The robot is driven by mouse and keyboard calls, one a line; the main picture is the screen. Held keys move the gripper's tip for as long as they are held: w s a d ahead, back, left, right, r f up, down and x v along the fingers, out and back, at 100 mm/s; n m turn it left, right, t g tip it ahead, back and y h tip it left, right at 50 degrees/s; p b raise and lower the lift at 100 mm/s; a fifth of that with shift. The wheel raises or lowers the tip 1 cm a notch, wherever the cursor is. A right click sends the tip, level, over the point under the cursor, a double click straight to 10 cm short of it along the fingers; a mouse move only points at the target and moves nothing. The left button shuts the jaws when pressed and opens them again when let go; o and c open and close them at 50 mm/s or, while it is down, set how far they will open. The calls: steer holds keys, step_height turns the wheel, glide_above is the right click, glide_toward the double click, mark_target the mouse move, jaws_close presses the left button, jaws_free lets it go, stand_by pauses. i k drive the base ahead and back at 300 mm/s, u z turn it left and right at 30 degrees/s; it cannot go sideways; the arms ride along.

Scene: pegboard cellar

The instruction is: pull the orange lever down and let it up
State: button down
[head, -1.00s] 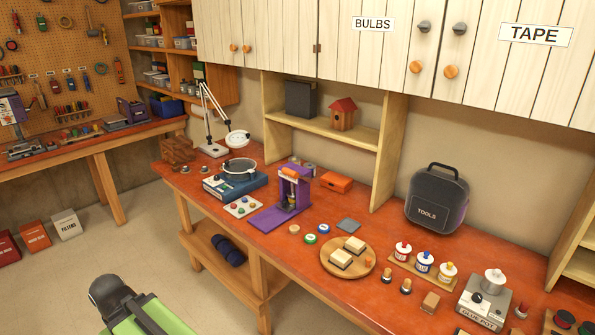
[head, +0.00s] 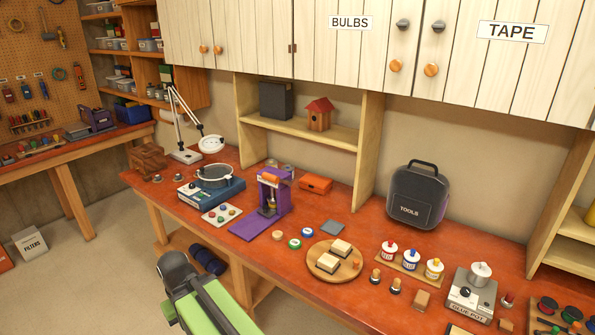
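The orange lever (head: 270,178) is at the top of a small purple press (head: 283,198), which stands upright on the red bench top. The lever looks raised, lying across the head of the press. A flat purple base plate (head: 249,226) reaches from the press toward the bench's front edge. My green and black arm shows at the bottom left, in front of the bench and apart from the press. My gripper's fingers cannot be made out.
Left of the press are a card of coloured buttons (head: 222,214) and a blue device with a round pan (head: 197,193). An orange box (head: 315,184) is behind it. A round wooden board (head: 320,273) with blocks lies to the right.

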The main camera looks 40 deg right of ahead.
mark_target(265, 176)
steer(key=z, duration=0.05)
steer(key=i, duration=1)
